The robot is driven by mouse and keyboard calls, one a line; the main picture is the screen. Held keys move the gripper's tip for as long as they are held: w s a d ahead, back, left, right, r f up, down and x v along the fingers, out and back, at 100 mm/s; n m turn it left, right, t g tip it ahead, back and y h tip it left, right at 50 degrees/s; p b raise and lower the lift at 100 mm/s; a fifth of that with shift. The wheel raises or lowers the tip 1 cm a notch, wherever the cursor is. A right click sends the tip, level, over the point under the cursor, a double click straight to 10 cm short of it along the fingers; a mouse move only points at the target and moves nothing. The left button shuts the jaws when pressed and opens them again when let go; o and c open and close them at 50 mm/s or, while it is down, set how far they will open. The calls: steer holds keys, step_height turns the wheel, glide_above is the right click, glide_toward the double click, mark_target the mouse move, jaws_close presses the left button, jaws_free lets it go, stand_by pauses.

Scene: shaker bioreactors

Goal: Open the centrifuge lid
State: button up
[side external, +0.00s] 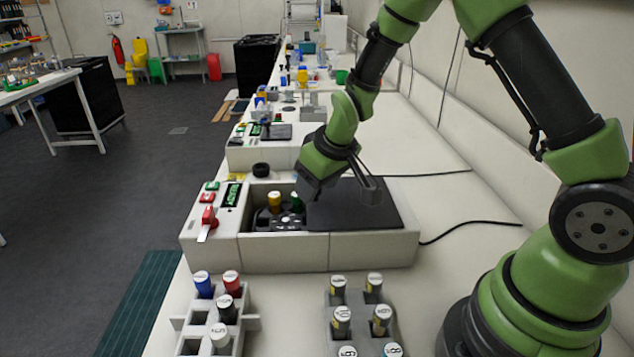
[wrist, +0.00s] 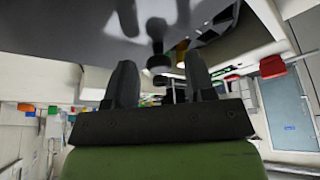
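The centrifuge (side external: 330,250) is a white box on the bench, with a dark flat lid (side external: 385,218) over its right part.
The control panel has a display (side external: 231,195) and a red lever (side external: 208,220). A white rack (side external: 197,318) and a grey rack (side external: 360,325) hold capped tubes in front. A black cable (side external: 470,226) runs to the right. A second similar device (side external: 262,140) stands behind.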

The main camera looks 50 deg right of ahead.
steer(key=v, duration=1)
steer(key=shift+f, duration=0.1)
steer(key=w+f+g, duration=0.1)
steer(key=f, duration=0.2)
steer(key=w+f+g, duration=0.2)
steer(key=f, duration=0.1)
steer(key=w+f+g, duration=0.1)
steer(key=f, duration=0.2)
steer(key=shift+w+f, duration=0.15)
steer(key=shift+f, duration=0.05)
stand_by(0.5)
